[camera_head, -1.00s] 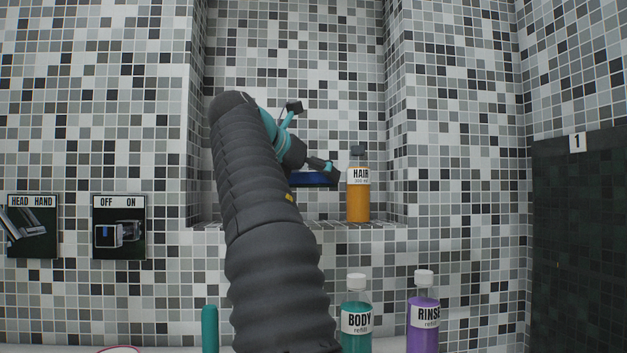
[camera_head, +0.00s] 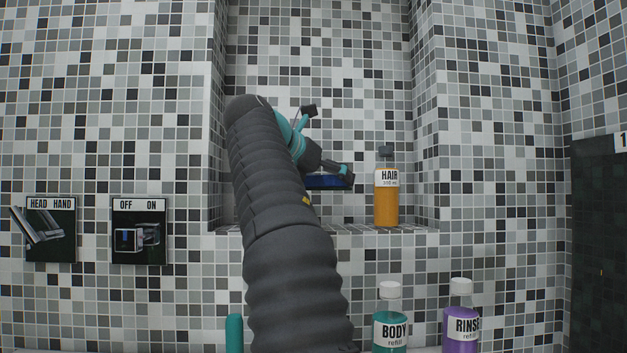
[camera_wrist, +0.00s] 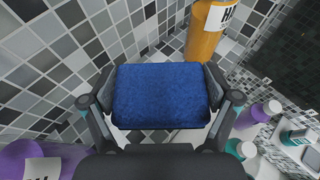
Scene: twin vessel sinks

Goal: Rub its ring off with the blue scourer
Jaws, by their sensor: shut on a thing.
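The blue scourer (camera_wrist: 160,95) is held flat between the two fingers of my gripper (camera_wrist: 161,100) in the wrist view. It also shows as a dark blue strip in the head view (camera_head: 325,182), partly hidden by my gripper (camera_head: 340,172). My gripper is shut on it inside the tiled wall niche, to the left of the orange HAIR bottle (camera_head: 386,200). The scourer looks clear of the bottle. I cannot tell whether it touches any surface. I make out no ring mark in these views.
A teal BODY bottle (camera_head: 391,325) and a purple RINSE bottle (camera_head: 461,325) stand below the niche. Switch panels HEAD/HAND (camera_head: 51,229) and OFF/ON (camera_head: 139,231) are on the left wall. A dark panel (camera_head: 597,250) stands at the right. The niche ledge (camera_head: 400,229) is in front.

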